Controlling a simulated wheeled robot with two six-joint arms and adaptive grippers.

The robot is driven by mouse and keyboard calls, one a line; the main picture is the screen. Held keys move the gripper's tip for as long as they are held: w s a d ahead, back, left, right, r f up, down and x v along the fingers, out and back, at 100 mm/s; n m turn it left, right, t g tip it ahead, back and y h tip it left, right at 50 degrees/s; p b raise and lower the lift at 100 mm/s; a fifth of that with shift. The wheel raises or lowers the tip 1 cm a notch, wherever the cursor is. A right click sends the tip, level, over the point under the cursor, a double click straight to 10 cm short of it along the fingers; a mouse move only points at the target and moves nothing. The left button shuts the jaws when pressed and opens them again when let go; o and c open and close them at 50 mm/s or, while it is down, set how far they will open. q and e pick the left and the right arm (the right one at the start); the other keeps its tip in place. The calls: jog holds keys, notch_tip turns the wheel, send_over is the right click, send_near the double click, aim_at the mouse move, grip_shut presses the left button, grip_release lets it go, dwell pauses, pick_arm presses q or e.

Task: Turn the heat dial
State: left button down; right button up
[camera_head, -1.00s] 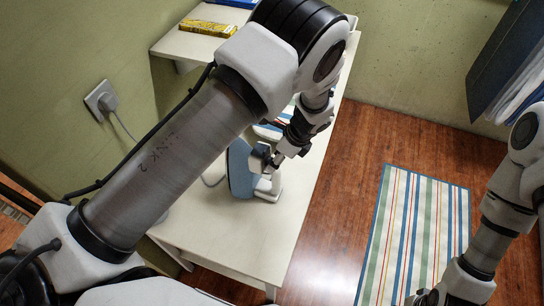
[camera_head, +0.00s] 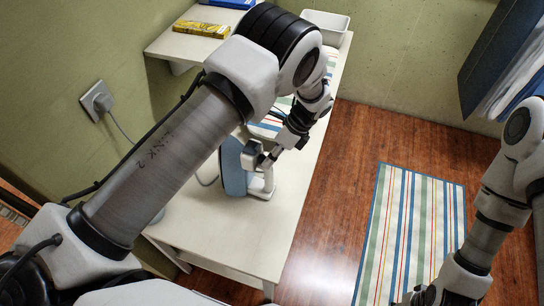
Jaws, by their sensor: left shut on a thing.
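A clothes iron (camera_head: 234,168) with a blue-grey soleplate and a white body stands on its heel on the cream table (camera_head: 225,237). My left gripper (camera_head: 258,160) reaches down from behind and is shut on the iron's upper part, on the side away from the soleplate. The heat dial cannot be made out; the fingers cover that spot. My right gripper (camera_head: 421,296) is low at the right, over the floor and away from the table; its small dark fingers do not show clearly.
A striped cloth (camera_head: 266,124) lies behind the iron, partly under my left arm. A white bin (camera_head: 327,27), a yellow box (camera_head: 202,29) and a blue item (camera_head: 228,3) are at the back. A wall plug (camera_head: 99,101) has a cord. A striped rug (camera_head: 412,230) lies on the floor.

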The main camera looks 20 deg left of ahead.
pick_arm(q)
jog(key=c, duration=0.9)
grip_release()
jog(key=shift+f, duration=0.1)
jog(key=shift+o, duration=0.2)
jog(key=shift+w, duration=0.1)
jog(key=v, duration=1.2)
